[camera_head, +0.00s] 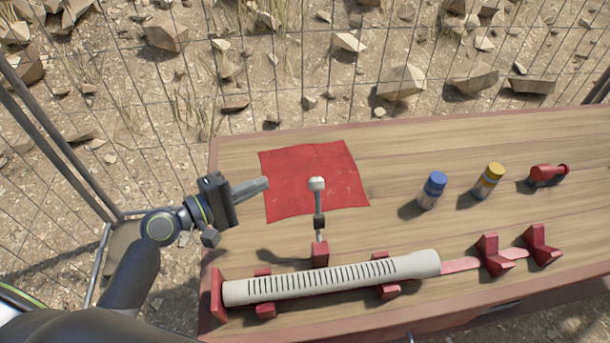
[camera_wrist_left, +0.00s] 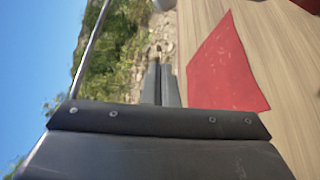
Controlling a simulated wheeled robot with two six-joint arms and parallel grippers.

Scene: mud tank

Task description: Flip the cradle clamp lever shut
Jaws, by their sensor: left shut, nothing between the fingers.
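The clamp lever (camera_head: 319,204) stands upright, with a pale round knob on top and a dark collar lower on its shaft. It rises from a red block (camera_head: 320,254) behind the cradle. The red cradle (camera_head: 217,293) holds a long pale slotted tube (camera_head: 330,279) lying along the table's front. My left gripper (camera_head: 267,183) is shut and empty, left of the lever knob and apart from it, above the red cloth. Its closed fingers also show in the left wrist view (camera_wrist_left: 161,70). The lever is not visible there. My right gripper is out of view.
A red cloth (camera_head: 312,160) lies flat on the wooden table behind the lever. A blue-capped bottle (camera_head: 432,190), a yellow-capped bottle (camera_head: 488,181) and a red fitting (camera_head: 547,176) stand to the right. A wire fence (camera_head: 300,60) runs behind the table.

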